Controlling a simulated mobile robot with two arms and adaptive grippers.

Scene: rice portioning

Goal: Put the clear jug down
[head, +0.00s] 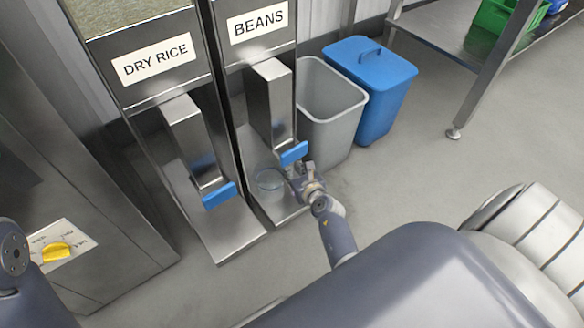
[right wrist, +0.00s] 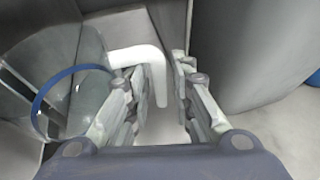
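The clear jug (head: 270,180) stands at the foot of the beans dispenser, below its spout. In the right wrist view the jug (right wrist: 72,95) has a blue rim line and a white bent handle (right wrist: 138,55). My right gripper (head: 296,178) is beside the jug on its right. In the right wrist view the right gripper (right wrist: 166,72) has its fingers apart on either side of the handle's down-going part, with a gap showing by the right finger. The jug's base is hard to make out. My left gripper is out of view; only part of the left arm shows.
The beans dispenser (head: 262,95) and dry rice dispenser (head: 165,80) have blue levers. A grey bin (head: 330,105) and a blue lidded bin (head: 385,100) stand just behind the gripper. A metal shelf (head: 455,40) is at the upper right.

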